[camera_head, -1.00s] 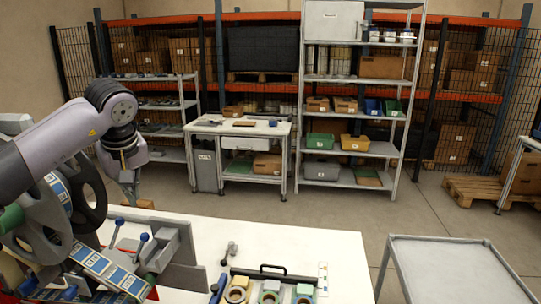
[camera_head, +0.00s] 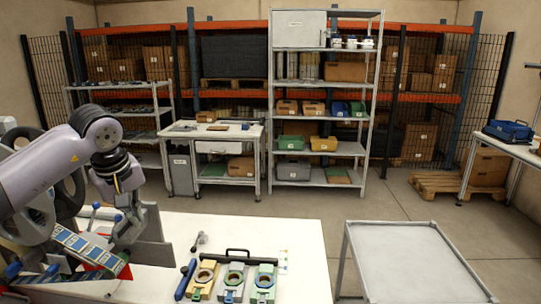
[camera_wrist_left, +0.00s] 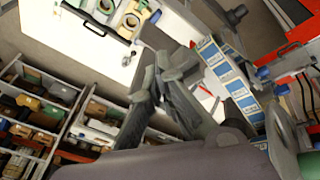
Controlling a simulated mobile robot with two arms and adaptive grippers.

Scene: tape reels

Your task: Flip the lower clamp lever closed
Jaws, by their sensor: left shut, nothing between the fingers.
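My left gripper (camera_head: 130,228) hangs over the left end of the white table in front of the tape machine. It is shut and empty. In the left wrist view its two fingers (camera_wrist_left: 165,68) come together over the white table top. A clamp lever with a blue knob (camera_head: 96,206) stands up just left of the gripper. Other blue knobs (camera_head: 13,270) show low on the machine. I cannot tell which lever is the lower clamp. A tape strip with blue and white labels (camera_head: 78,243) runs past the gripper; it also shows in the left wrist view (camera_wrist_left: 228,72).
The white table (camera_head: 300,240) carries a black-handled tray with several coloured blocks (camera_head: 232,284) and a dark blue-handled tool (camera_head: 186,280) right of the gripper. Grey reels (camera_head: 68,195) stand at the left. An empty grey cart (camera_head: 405,265) stands at the right.

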